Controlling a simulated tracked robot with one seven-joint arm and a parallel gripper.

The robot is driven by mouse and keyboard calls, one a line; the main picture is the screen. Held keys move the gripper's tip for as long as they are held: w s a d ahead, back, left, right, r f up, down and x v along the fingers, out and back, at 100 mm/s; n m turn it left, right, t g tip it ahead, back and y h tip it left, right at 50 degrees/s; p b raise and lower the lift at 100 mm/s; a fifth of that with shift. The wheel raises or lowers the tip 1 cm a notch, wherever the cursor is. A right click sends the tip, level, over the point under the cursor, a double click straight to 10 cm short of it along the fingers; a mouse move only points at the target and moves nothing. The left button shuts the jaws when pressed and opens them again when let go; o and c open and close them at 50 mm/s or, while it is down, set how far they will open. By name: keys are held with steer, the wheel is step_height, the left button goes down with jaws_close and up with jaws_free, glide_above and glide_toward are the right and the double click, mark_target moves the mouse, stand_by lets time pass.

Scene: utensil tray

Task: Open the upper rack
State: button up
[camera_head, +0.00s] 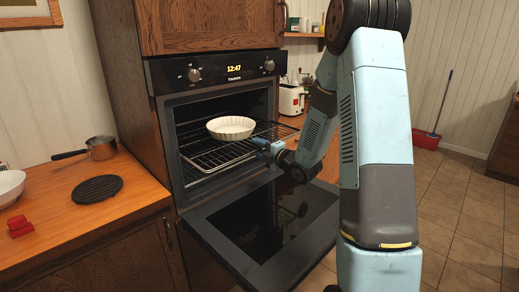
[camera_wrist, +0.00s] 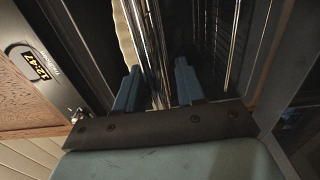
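The oven (camera_head: 168,120) has its door (camera_head: 265,225) folded down. The upper rack (camera_head: 262,128) reaches forward out of the oven mouth on the right side and carries a white fluted dish (camera_head: 231,127). My gripper (camera_head: 262,146) is at the rack's front edge. In the wrist view my gripper (camera_wrist: 157,88) has its two blue fingers apart, with the wires of the rack (camera_wrist: 157,55) between them, nearer the left finger. I see a gap beside the right finger. The pale dish rim (camera_wrist: 128,40) shows beyond the left finger.
A lower rack (camera_head: 212,158) sits under the upper one. The left counter (camera_head: 110,215) holds a saucepan (camera_head: 101,147), a black trivet (camera_head: 97,189) and a red object (camera_head: 19,227).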

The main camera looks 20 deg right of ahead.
steer(key=v, duration=1.4)
steer(key=shift+w, duration=0.15)
steer(key=s+d+r+m+g+h, duration=0.2)
steer(key=s+r+m+g+h, duration=0.25)
steer(key=r+m+h, duration=0.75)
steer(key=s+a+r+m+g+y, duration=0.1)
steer(key=s+a+m+g, duration=0.1)
steer(key=s+m, duration=0.2)
steer(key=s+a+r+m+g+y, duration=0.1)
steer(key=s+a+m, duration=0.2)
steer(key=s, duration=0.8)
steer(key=s+a+r+m+g+y, duration=0.1)
steer(key=s+m, duration=0.3)
steer(key=s, duration=0.4)
steer(key=shift+a+m+g, duration=0.4)
steer(key=shift+a+g, duration=0.45)
